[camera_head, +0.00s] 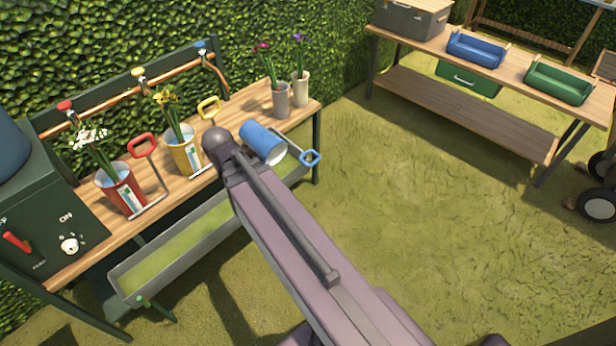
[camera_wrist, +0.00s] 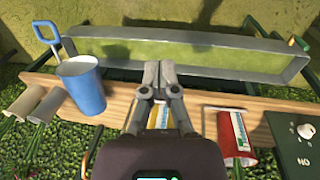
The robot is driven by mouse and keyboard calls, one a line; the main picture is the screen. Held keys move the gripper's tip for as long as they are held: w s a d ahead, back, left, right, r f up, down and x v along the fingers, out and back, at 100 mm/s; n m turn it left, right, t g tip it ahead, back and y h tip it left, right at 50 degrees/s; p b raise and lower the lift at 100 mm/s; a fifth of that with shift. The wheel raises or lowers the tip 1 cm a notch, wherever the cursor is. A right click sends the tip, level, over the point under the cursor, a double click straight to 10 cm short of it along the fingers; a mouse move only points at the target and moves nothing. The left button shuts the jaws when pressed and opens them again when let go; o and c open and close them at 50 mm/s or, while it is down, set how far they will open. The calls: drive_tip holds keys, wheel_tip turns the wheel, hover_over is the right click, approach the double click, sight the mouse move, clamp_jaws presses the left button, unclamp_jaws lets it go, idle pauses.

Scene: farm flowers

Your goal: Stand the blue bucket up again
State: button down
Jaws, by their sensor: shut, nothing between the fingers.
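The blue bucket (camera_head: 262,142) lies on its side on the wooden bench, its open end towards the bench's front edge. In the wrist view the blue bucket (camera_wrist: 84,92) is left of my gripper, its pale rim facing the trough. A blue loop handle (camera_head: 310,157) shows by its mouth, and also in the wrist view (camera_wrist: 45,33). My gripper (camera_wrist: 159,72) is shut and empty, over the bench's front edge in front of the yellow bucket (camera_wrist: 161,116), apart from the blue bucket. In the head view my arm hides the gripper.
On the bench (camera_head: 70,270) stand a red bucket (camera_head: 122,190) and a yellow bucket (camera_head: 187,158) with flowers, red and yellow handles beside them. Two pale flower pots (camera_head: 281,100) stand at the far end. A grey trough (camera_head: 185,240) hangs along the front.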

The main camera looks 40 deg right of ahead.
drive_tip(key=w+d+f+n+h+b, duration=0.5)
drive_tip(key=d+f+n+b, duration=0.4)
drive_tip(key=b, duration=0.8)
drive_tip(key=w+d+f+n+t+h+b, duration=0.1)
drive_tip(key=w+d+f+n+h+b, duration=0.4)
drive_tip(key=d+f+b, duration=1)
wheel_tip(320, 180, down, 2)
drive_tip(key=w+n+b, duration=0.1)
drive_tip(key=n+b, duration=0.1)
drive_tip(key=n, duration=0.1)
drive_tip(key=shift+f+n, duration=0.25)
drive_tip(key=shift+n, duration=0.15)
drive_tip(key=shift+w+d, duration=0.1)
drive_tip(key=shift+d, duration=0.05)
drive_tip(key=b+x, duration=0.5)
drive_tip(key=x, duration=0.5)
drive_tip(key=shift+w+d+r+p, duration=0.15)
drive_tip(key=shift+r+p, duration=0.85)
drive_tip(key=shift+w+d+r+p, duration=0.15)
drive_tip(key=shift+r+p, duration=0.85)
drive_tip(key=shift+r, duration=0.05)
drive_tip(key=shift+r, duration=0.2)
